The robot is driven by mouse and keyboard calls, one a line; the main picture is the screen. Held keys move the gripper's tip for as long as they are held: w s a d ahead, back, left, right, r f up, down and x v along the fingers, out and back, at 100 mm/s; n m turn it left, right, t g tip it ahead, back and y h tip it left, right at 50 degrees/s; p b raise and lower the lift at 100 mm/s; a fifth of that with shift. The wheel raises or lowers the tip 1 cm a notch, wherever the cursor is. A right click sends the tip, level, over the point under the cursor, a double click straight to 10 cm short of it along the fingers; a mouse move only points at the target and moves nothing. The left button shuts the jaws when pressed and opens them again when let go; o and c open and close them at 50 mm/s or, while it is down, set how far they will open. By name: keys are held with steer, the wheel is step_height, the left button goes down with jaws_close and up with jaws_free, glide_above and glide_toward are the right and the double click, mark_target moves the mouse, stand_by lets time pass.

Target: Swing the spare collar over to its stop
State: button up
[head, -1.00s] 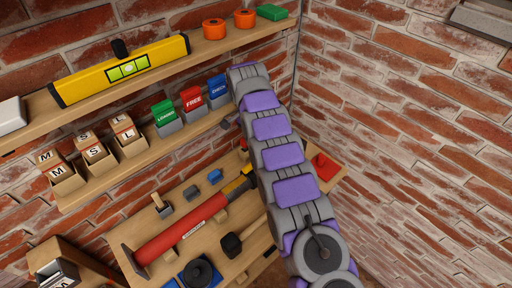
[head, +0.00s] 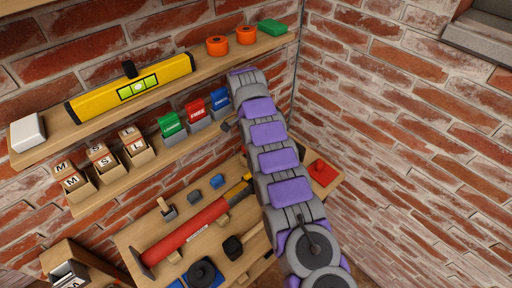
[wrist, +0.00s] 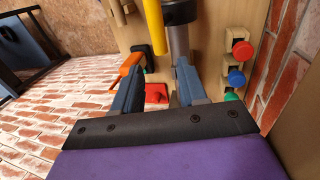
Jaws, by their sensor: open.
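I cannot tell for certain which part is the spare collar. In the wrist view a black collar-like ring (wrist: 181,11) sits around a grey cylinder (wrist: 179,45), beyond my fingers. My gripper (wrist: 157,90) is open, with its two blue-grey fingers apart and nothing held between them. A red block (wrist: 156,94) shows in the gap between the fingers, farther off. In the head view my purple and grey arm reaches up to the wall and hides part of the lower shelf. The gripper's fingertips are not clear there.
An orange lever (wrist: 131,64) is close to the left finger. Red, blue (wrist: 235,77) and green knobs line the right. In the head view a red tube tool (head: 187,234) lies on the lower board, and a yellow level (head: 130,88) on the top shelf.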

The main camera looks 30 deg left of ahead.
steer(key=shift+w+d+b, duration=0.15)
steer(key=shift+w+b, duration=0.2)
steer(key=shift+b, duration=0.1)
steer(key=c, duration=0.3)
steer(key=w+d+b, duration=0.1)
steer(key=w+d+y+b, duration=0.1)
steer(key=b, duration=0.1)
steer(key=shift+d+r+t, duration=0.15)
steer(key=shift+d+t, duration=0.15)
steer(key=shift+d, duration=0.05)
jaws_close()
steer(key=s+d+f+t+y+b, duration=0.2)
steer(key=s+d+y+b, duration=0.4)
steer(key=s+d+b, duration=0.5)
steer(key=w+a+f+b, duration=0.3)
steer(key=a+f+b, duration=0.1)
steer(key=a+f, duration=0.3)
steer(key=shift+w+a+f, duration=0.2)
steer(key=shift+a+f, duration=0.2)
steer(key=shift+a, duration=0.7)
